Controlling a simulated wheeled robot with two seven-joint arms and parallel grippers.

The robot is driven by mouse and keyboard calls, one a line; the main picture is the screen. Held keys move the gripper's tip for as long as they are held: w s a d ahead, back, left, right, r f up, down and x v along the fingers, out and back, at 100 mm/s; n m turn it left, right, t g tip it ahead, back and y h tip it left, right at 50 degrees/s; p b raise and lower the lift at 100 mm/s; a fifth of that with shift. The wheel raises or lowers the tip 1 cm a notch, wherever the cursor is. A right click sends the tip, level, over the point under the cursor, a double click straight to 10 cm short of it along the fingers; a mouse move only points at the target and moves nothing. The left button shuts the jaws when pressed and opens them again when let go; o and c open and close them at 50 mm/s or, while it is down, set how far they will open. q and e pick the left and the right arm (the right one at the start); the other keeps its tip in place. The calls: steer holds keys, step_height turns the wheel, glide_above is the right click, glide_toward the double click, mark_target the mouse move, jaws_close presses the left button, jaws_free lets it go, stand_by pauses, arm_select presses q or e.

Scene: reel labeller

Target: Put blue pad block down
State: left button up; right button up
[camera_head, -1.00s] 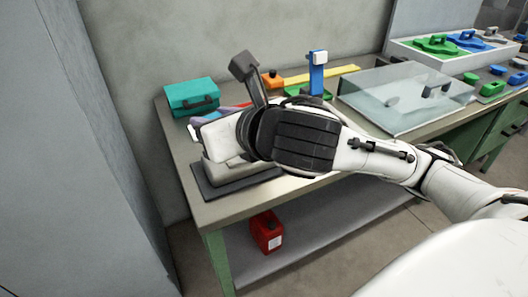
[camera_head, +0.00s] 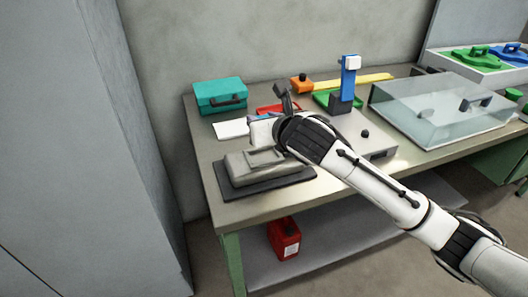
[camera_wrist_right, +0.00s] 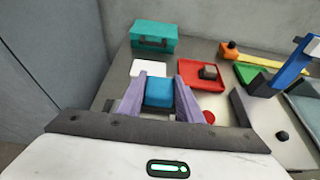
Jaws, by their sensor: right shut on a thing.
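The blue pad block (camera_wrist_right: 158,92) shows in the right wrist view between the two pale purple fingers of my right gripper (camera_wrist_right: 159,96), which is shut on it. In the head view my right gripper (camera_head: 264,128) is over the bench, just behind a grey device on a dark mat. The block is mostly hidden there by the gripper and wrist. A white sheet (camera_head: 231,128) and a red tray (camera_wrist_right: 186,80) lie beyond the gripper. A small grey-brown block (camera_wrist_right: 208,72) sits in the red tray. My left gripper is not in view.
The grey device (camera_head: 262,160) stands near the bench's front left. A teal case (camera_head: 220,95) is behind. A blue post (camera_head: 348,85), a green tray (camera_head: 325,97) and a clear-covered box (camera_head: 440,108) stand to the right. A red canister (camera_head: 284,240) is below.

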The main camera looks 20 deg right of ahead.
mark_target(264, 157)
step_height(264, 157, down, 8)
steer(key=shift+r+b, duration=0.2)
steer(key=shift+b, duration=0.1)
steer(key=shift+f, duration=0.1)
steer(key=o, duration=1.1)
steer(key=shift+f, duration=0.1)
steer(key=shift+c, duration=0.2)
steer(key=shift+s+r, duration=0.3)
steer(key=shift+r, duration=0.05)
steer(key=v, duration=1.1)
steer(key=shift+s+p, duration=0.2)
steer(key=shift+p, duration=0.15)
